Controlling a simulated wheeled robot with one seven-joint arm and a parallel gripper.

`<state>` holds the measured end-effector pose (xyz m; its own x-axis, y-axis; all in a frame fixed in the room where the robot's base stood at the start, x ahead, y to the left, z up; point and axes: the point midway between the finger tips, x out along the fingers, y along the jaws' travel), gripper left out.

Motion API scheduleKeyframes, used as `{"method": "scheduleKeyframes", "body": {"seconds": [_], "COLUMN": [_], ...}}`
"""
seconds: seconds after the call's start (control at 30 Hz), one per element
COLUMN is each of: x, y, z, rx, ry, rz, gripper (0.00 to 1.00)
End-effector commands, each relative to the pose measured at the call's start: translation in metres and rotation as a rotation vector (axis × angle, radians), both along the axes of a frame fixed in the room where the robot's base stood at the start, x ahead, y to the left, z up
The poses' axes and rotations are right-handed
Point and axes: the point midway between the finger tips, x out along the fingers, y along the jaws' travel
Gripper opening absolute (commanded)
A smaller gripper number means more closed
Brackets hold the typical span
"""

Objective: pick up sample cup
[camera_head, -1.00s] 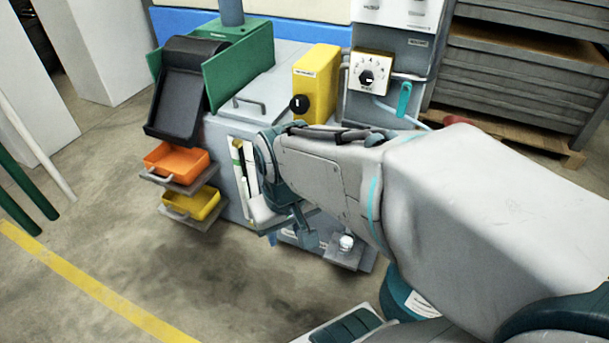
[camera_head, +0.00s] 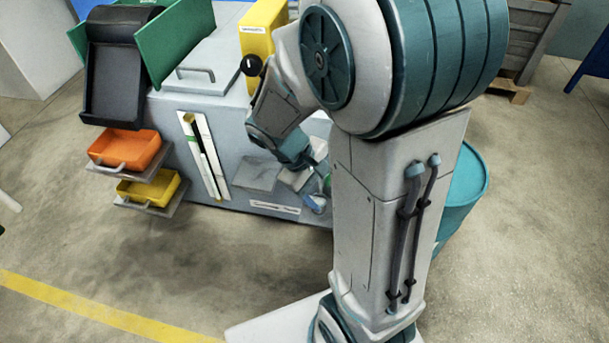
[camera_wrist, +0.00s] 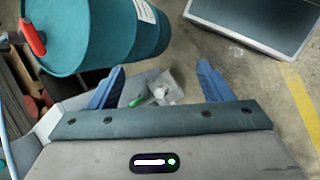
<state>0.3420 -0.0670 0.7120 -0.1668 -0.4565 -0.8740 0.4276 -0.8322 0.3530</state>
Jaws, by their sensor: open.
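The sample cup (camera_wrist: 163,94), small and whitish, stands on a small grey shelf low on the grinder, between and beyond my fingers in the wrist view. Its outline is blurred there. My gripper (camera_wrist: 160,78) is open, with its two blue fingers spread wide and nothing between the tips. In the head view my gripper (camera_head: 308,163) hangs low in front of the grinder (camera_head: 215,135), just above the shelf area. The cup is hard to make out there, among the fingers and my arm. I cannot tell the exact gap between fingers and cup.
An orange tray (camera_head: 126,147) and a yellow tray (camera_head: 150,188) stick out at the grinder's left. A yellow box (camera_head: 257,36) with a black knob is above. A teal drum (camera_wrist: 95,35) stands close to my gripper. The floor in front is open.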

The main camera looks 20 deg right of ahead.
Motion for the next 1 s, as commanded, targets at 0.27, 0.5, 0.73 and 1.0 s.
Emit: {"method": "scheduleKeyframes", "body": {"seconds": [0.27, 0.5, 0.73, 1.0], "x": [0.045, 0.087, 0.119, 0.133], "y": [-0.024, -0.028, -0.016, 0.004], "z": [-0.08, -0.156, -0.243, -0.332], "rx": [-0.273, -0.48, -0.639, -0.739], "ry": [0.224, 0.377, 0.491, 0.57], "rz": [0.318, 0.639, 0.98, 1.313], "gripper": [0.73, 0.73, 0.73, 0.73]}}
